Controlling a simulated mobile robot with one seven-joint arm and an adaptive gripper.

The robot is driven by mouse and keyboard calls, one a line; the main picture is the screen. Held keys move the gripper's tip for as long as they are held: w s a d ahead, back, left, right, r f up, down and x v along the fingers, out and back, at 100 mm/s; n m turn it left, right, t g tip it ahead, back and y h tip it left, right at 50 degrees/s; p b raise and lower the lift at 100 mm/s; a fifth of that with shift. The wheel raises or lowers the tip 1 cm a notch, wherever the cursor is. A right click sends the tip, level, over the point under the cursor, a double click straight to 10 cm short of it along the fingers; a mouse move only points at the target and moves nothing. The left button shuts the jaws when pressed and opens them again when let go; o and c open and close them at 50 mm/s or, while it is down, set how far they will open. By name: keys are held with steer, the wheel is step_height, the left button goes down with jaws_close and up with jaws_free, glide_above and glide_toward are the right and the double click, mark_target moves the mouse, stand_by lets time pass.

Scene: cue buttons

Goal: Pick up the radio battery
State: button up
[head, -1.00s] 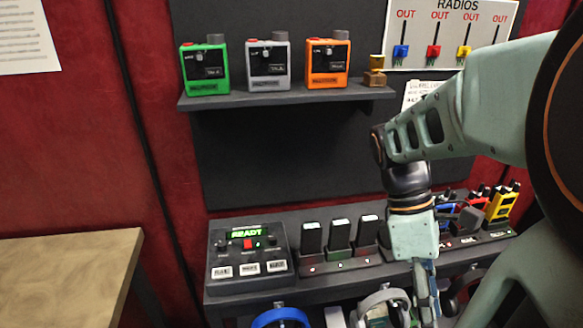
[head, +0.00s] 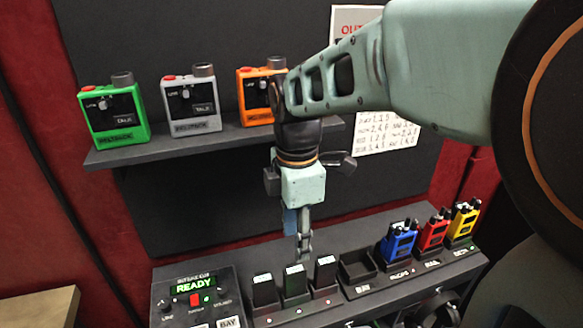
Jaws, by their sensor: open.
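Three black upright blocks with pale lit tops stand in a row in a dark charger base (head: 297,312) on the lower shelf: a left block (head: 264,291), a middle block (head: 295,284) and a right block (head: 325,274). They look like radio batteries; I cannot tell which one the task means. My gripper (head: 304,258) points down just behind or above the middle and right blocks. It is open with nothing seen between its fingers, which are seen nearly edge-on. Whether it touches a block is unclear.
A control box with a green READY display (head: 194,286) stands left of the charger. An empty dark bay (head: 357,268) is to the right, then blue (head: 399,243), red (head: 433,233) and yellow (head: 464,221) radios. Green (head: 114,112), grey and orange beltpacks sit on the upper shelf.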

mark_target(294, 267)
step_height(294, 267, down, 10)
steer(key=shift+a+r, duration=0.15)
stand_by(0.3)
jaws_close()
